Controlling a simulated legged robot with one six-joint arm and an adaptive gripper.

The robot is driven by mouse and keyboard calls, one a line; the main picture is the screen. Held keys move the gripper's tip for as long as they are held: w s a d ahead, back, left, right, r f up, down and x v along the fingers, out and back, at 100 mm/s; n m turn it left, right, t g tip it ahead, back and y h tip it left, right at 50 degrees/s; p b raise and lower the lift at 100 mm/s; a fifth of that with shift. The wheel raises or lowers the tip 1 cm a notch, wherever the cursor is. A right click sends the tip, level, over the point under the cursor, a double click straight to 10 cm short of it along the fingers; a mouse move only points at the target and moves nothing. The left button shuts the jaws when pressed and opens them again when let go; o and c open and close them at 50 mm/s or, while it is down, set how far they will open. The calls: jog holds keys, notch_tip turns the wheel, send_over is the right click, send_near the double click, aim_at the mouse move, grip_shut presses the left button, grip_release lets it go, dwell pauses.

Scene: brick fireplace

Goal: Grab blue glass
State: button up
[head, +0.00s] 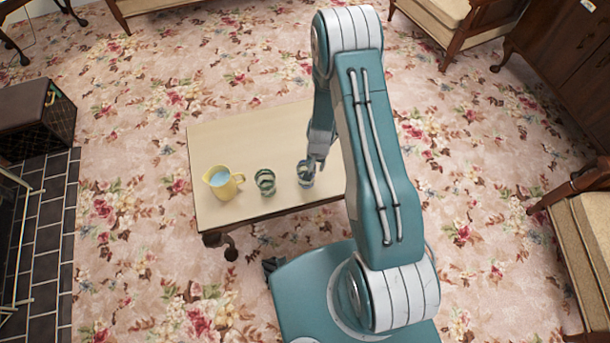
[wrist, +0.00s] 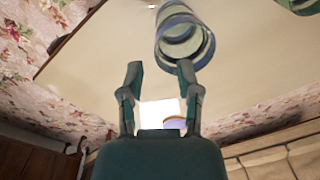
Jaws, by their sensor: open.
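The blue glass (head: 305,176) stands upright on the table (head: 245,133) near its front edge, partly behind my gripper in the head view. In the wrist view the blue-rimmed glass (wrist: 184,38) is above centre, and the tip of the right finger overlaps its lower edge. My gripper (head: 317,157) is right by the glass, on its far right side. In the wrist view my gripper (wrist: 159,68) has its fingers apart, with nothing held between them. I cannot tell whether a finger touches the glass.
A green glass (head: 265,181) stands left of the blue one, and its edge shows in the wrist view (wrist: 298,5). A yellow pitcher (head: 223,183) stands further left. The table's back half is clear. A wooden chair (head: 585,235) is at right.

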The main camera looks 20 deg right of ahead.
jog(key=f, duration=0.7)
jog(key=shift+w+f, duration=0.25)
jog(key=shift+f, duration=0.1)
grip_shut()
